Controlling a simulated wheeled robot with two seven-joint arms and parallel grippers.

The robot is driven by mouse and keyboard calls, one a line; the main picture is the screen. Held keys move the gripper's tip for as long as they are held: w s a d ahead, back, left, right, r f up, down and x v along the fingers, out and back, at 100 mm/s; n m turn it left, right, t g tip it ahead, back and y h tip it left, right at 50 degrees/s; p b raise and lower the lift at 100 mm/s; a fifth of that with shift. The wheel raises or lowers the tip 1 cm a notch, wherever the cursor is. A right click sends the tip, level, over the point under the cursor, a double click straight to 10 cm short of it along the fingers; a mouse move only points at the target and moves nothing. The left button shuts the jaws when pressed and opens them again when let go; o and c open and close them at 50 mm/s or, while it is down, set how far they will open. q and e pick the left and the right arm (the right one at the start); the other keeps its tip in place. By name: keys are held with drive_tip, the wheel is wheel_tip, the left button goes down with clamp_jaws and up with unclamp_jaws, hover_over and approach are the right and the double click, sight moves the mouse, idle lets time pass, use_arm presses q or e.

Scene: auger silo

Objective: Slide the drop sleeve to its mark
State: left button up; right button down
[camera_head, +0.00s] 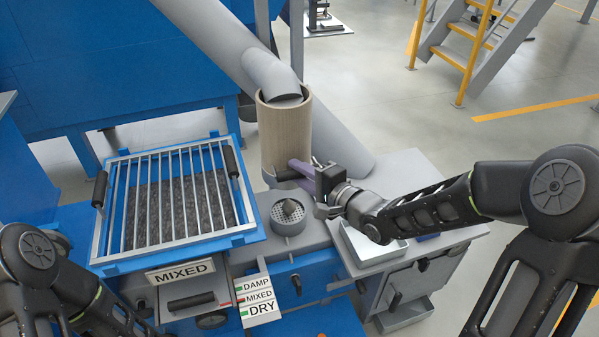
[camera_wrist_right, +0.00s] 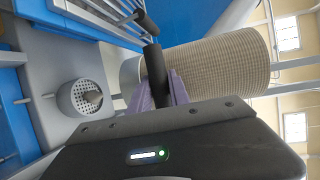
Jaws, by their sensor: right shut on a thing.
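The drop sleeve (camera_head: 288,128) is a beige ribbed cylinder hanging around the lower end of the grey spout (camera_head: 270,72). It also shows in the wrist view (camera_wrist_right: 225,62). A black handle (camera_wrist_right: 155,75) sticks out near its lower end. My right gripper (camera_head: 301,172), with purple fingers, is shut on this handle at the sleeve's lower right. In the wrist view the fingers (camera_wrist_right: 170,88) close around the handle. I cannot make out a mark on the sleeve or spout. Only links of my left arm show at the lower left; its gripper is out of view.
A round perforated grey cup with a cone (camera_head: 288,215) stands below the sleeve. A blue-framed grate (camera_head: 175,190) over dark material lies to the left, with a MIXED sign (camera_head: 180,270). DAMP, MIXED and DRY labels (camera_head: 258,299) are in front. A metal tray (camera_head: 368,245) sits to the right.

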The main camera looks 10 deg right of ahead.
drive_tip(key=c, duration=1.2)
unclamp_jaws()
drive_tip(key=shift+c, duration=0.2)
drive_tip(key=p+v, duration=0.1)
drive_tip(key=v, duration=0.6)
drive_tip(key=shift+s+d, duration=0.2)
drive_tip(key=shift+s, duration=0.2)
